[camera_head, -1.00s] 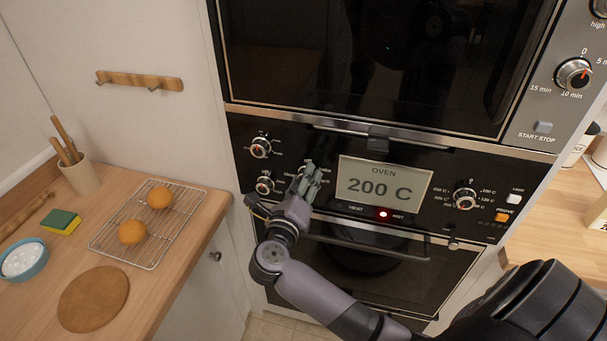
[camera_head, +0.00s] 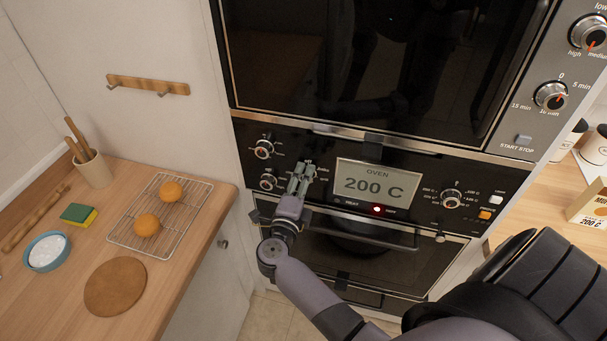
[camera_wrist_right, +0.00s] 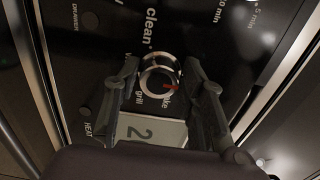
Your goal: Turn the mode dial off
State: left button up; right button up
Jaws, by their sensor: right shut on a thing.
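The mode dial (camera_wrist_right: 160,75) is a round black knob with a silver rim and a red pointer, ringed by the words clean, grill and a partly covered word like bake. Its red mark points toward that last word in the right wrist view. My right gripper (camera_wrist_right: 165,82) has one finger on each side of the dial and is shut on it. In the head view, the right gripper (camera_head: 302,170) is at the oven panel, left of the display (camera_head: 377,184), and hides most of the dial. My left gripper is not in view.
Two other knobs (camera_head: 264,149) (camera_head: 268,181) sit close left of the gripper. The oven handle (camera_head: 365,236) runs below the panel. A temperature knob (camera_head: 452,198) is right of the display. The counter at left holds a wire rack (camera_head: 190,220) with two oranges.

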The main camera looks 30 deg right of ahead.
jog(key=shift+n, duration=0.3)
jog(key=o, duration=1.1)
jog(key=v, duration=0.7)
jog(key=shift+s+a, duration=0.15)
jog(key=shift+a, duration=0.05)
